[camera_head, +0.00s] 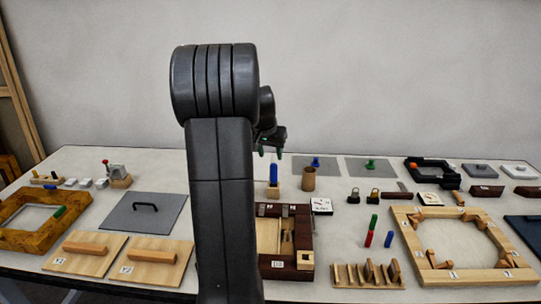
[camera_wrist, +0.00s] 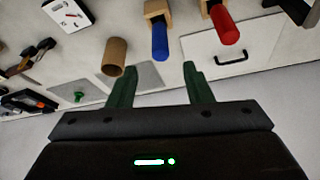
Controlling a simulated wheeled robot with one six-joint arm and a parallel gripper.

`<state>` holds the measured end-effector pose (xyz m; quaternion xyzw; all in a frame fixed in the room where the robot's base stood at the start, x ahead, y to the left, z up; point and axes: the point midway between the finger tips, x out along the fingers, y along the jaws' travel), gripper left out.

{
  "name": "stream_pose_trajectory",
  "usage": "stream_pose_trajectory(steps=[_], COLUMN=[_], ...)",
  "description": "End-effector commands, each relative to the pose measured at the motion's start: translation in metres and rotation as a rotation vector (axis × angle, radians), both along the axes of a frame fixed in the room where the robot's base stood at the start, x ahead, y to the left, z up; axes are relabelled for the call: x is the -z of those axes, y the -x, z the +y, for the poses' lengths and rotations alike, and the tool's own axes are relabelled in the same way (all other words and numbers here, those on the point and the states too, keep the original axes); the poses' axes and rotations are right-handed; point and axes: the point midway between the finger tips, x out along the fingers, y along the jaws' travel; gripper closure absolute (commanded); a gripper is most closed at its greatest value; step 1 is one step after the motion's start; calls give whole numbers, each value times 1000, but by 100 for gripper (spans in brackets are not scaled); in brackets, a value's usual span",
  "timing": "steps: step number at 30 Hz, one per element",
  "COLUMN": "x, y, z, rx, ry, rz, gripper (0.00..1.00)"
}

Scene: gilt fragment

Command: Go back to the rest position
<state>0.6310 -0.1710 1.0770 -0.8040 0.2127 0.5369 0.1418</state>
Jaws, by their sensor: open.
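My gripper (camera_head: 270,152) is raised above the back part of the table in the head view, with its green fingertips pointing down. In the wrist view my gripper (camera_wrist: 158,82) shows its two green fingers spread apart with nothing between them. It is open and empty. My dark arm stands upright in the middle of the head view and hides part of the table behind it. A blue peg in a wooden block (camera_head: 273,178) stands just below the gripper, apart from it. A brown cylindrical cup (camera_head: 308,180) stands to the right of that block.
The white table (camera_head: 340,215) is crowded. A grey panel with a black handle (camera_head: 145,212) and two wooden boards lie left. A dark red box (camera_head: 287,268) lies right of my arm. An octagonal wooden frame (camera_head: 459,276) is at the right. The air above the table is clear.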

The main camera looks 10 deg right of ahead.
Motion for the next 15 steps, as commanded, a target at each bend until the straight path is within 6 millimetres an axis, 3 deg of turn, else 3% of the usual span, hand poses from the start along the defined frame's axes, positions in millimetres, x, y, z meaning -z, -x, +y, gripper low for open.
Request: stream_pose_trajectory(steps=[8, 15], x=[5, 38], y=[-2, -14], z=[-1, -8], rx=[0, 1], ry=[0, 0], rz=[1, 4], gripper=[54, 54])
